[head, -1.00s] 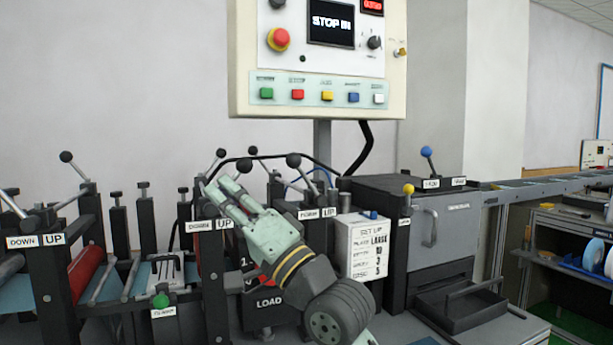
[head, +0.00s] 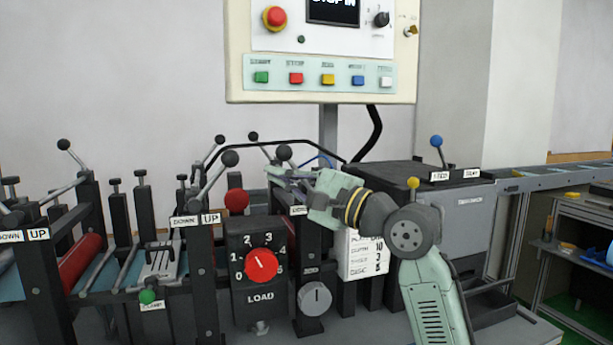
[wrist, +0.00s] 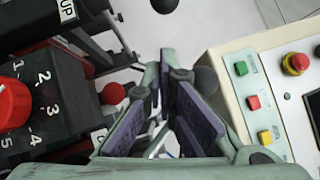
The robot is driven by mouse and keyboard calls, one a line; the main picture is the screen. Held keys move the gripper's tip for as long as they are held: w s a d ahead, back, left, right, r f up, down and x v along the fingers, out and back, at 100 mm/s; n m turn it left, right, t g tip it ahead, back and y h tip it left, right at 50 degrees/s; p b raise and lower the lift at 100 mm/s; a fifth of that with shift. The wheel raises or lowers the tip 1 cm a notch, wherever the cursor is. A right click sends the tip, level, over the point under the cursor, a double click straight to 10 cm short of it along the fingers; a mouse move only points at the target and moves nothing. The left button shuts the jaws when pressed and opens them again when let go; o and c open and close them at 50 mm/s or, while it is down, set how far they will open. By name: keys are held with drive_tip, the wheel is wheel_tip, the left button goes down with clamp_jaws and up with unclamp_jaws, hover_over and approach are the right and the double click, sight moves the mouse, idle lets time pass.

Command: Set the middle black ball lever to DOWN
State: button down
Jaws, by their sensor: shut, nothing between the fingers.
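In the head view the middle black ball lever (head: 230,158) stands above the middle DOWN/UP plate (head: 195,219). Its rod leans right, toward the UP side. My gripper (head: 274,170) is shut and empty, to the right of that ball and close to the right-hand black ball lever (head: 284,153). In the wrist view the gripper (wrist: 168,78) has its fingers together. A dark ball (wrist: 205,81) shows just right of the fingertips, and another ball (wrist: 164,5) lies at the top edge. I cannot tell for certain which lever each belongs to. A UP label (wrist: 66,11) shows at upper left.
A red ball (head: 237,201) stands above the LOAD dial box (head: 260,265), between the middle lever and my gripper. Other black-ball levers stand behind and at left (head: 64,144). The control panel (head: 320,90) hangs above. A white set-up card (head: 364,255) is below my wrist.

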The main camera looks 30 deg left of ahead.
drive_tip(key=shift+s+a+r+p, duration=0.3)
drive_tip(key=shift+s+a, duration=0.35)
drive_tip(key=shift+a, duration=0.05)
drive_tip(key=shift+s+a+r+p, duration=0.3)
drive_tip(key=shift+s+a, duration=0.3)
drive_tip(key=shift+a, duration=0.1)
drive_tip(key=shift+r, duration=0.1)
drive_tip(key=shift+s+a+r+p, duration=0.1)
drive_tip(key=shift+s+r+p, duration=0.05)
drive_tip(key=shift+r+p, duration=0.2)
